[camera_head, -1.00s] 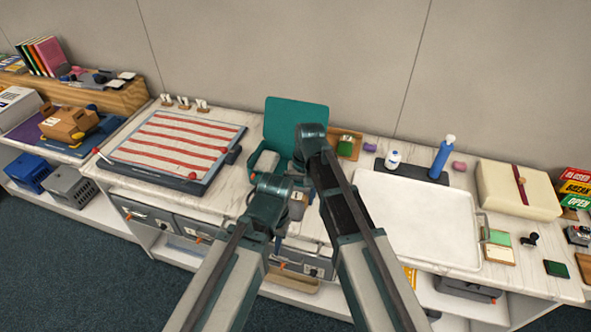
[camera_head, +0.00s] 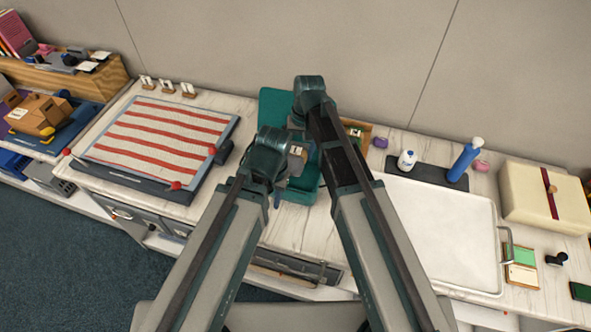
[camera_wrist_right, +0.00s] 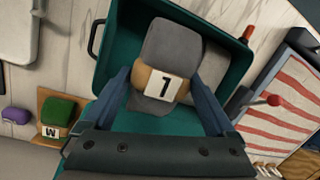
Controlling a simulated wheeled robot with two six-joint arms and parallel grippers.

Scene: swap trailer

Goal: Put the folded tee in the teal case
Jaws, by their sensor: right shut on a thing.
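The folded tee (camera_wrist_right: 172,50) is dark grey with a tan band and a white tag that reads like a 1. My right gripper (camera_wrist_right: 160,85) is shut on it, a finger on each side. In the right wrist view the tee is over the open teal case (camera_wrist_right: 120,45); I cannot tell whether it touches the bottom. In the head view the case's lid (camera_head: 272,108) stands up at the back, and my arms cover much of the case. My left gripper (camera_head: 277,199) is by the case's front left; its jaw opening is not clear.
A paler grey thing (camera_wrist_right: 217,68) lies in the case beside the tee. A striped board (camera_head: 165,135) with red knobs is left of the case. A white tray (camera_head: 440,230) is right of it. A wooden tray (camera_wrist_right: 52,108) with a green item stands close by.

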